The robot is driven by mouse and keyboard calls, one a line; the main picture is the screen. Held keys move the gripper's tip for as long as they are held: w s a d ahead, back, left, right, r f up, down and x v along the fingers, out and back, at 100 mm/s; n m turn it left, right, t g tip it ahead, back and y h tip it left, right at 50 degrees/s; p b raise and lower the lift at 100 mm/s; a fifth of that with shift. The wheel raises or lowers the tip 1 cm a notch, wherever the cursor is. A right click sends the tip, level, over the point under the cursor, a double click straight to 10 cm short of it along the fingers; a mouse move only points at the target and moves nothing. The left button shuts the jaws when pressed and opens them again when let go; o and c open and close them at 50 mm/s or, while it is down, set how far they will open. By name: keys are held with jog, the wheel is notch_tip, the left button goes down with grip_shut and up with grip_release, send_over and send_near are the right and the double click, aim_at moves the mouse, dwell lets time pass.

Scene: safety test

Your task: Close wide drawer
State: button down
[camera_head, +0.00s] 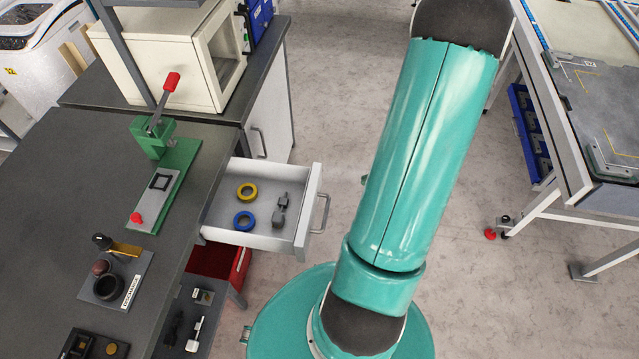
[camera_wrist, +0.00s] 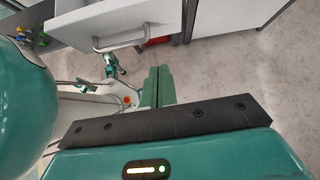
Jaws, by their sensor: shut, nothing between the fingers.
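The wide drawer (camera_head: 292,236) is white and stands pulled out from under the grey bench in the head view. It holds a yellow ring, a blue ring and a grey metal part. Its handle (camera_head: 321,213) is on the right-hand front face. In the wrist view the drawer front (camera_wrist: 85,18) and handle (camera_wrist: 120,41) show at the upper left. My gripper (camera_wrist: 158,72) is shut and empty, with its green fingers below and to the right of the handle in that picture, not visibly touching it. The gripper is out of the head view.
A red open drawer or bin (camera_head: 238,270) sits below the wide drawer. The bench (camera_head: 60,190) carries a green lever press (camera_head: 155,135) and small tools. A table (camera_head: 600,200) stands at the right.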

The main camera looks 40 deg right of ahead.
jog(key=w+a+r+x, duration=0.1)
jog(key=x, duration=1.2)
jog(key=shift+w+r, duration=0.2)
jog(key=shift+r, duration=0.2)
jog(key=shift+w, duration=0.15)
